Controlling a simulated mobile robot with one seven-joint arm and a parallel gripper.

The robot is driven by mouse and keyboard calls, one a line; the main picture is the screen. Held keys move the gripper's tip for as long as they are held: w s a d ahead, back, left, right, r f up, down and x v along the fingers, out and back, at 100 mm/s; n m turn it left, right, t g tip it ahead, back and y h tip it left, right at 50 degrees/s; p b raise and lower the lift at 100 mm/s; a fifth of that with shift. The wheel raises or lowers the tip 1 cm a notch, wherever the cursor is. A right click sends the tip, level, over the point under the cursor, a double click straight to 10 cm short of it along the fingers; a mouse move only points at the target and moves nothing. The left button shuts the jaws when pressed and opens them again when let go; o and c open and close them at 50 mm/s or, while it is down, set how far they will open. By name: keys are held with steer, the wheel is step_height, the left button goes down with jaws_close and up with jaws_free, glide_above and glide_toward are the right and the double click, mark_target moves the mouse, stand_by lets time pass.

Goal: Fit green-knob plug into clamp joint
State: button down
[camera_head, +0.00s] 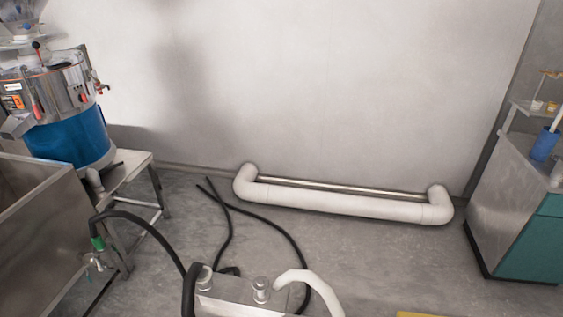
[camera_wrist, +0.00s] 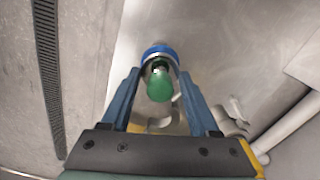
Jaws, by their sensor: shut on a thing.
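The plug's rounded green knob (camera_wrist: 160,86) is between the blue fingers of my gripper (camera_wrist: 160,78) in the wrist view. The fingers stand on either side of it, and the gripper is shut on the plug. A shiny metal fitting with a blue ring (camera_wrist: 158,52) sits just beyond the knob. I cannot tell whether this ring belongs to the plug or to the joint, nor whether the plug is seated. My gripper does not show in the head view. I cannot clearly make out the clamp joint in either view.
A steel tank (camera_head: 40,225) stands at the left, with a green hose fitting (camera_head: 97,243) and black hose (camera_head: 150,228) beside it. A grinder with a blue drum (camera_head: 75,140) stands behind. A white pipe (camera_head: 340,205) runs along the wall. Floor is open at centre right.

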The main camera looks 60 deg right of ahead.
steer(key=shift+f+b, duration=0.55)
steer(key=shift+f, duration=0.25)
steer(key=shift+c, duration=0.3)
jaws_free()
step_height(320, 180, up, 13)
steer(key=shift+p, duration=0.65)
